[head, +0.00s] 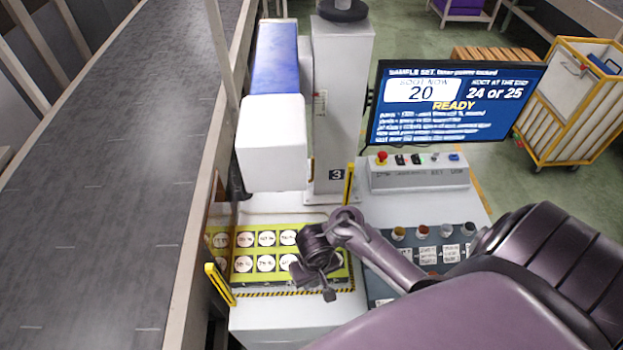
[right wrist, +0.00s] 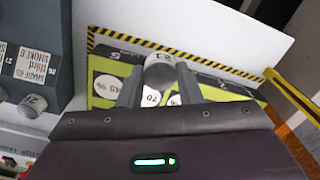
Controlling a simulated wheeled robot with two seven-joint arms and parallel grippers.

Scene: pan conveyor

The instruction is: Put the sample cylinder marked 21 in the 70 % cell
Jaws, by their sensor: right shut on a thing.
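My right gripper (head: 318,283) is over the near row of the yellow-green cell board (head: 250,282). In the right wrist view its two fingers (right wrist: 160,85) are shut on a small grey sample cylinder (right wrist: 160,73), whose top mark seems to read 21. The 70 % cell label (right wrist: 152,97) shows right beside the cylinder, partly covered by it. I cannot tell whether the cylinder's foot touches the board. In the head view my gripper hides the cylinder and the cells under it. My left gripper is not in view.
A dark rack (head: 385,292) with several other cylinders stands right of the board; one (right wrist: 33,105) shows in the right wrist view. Yellow posts (head: 219,284) flank the board. A white press head (head: 270,140) overhangs behind it. The screen (head: 450,103) reads 20 and READY.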

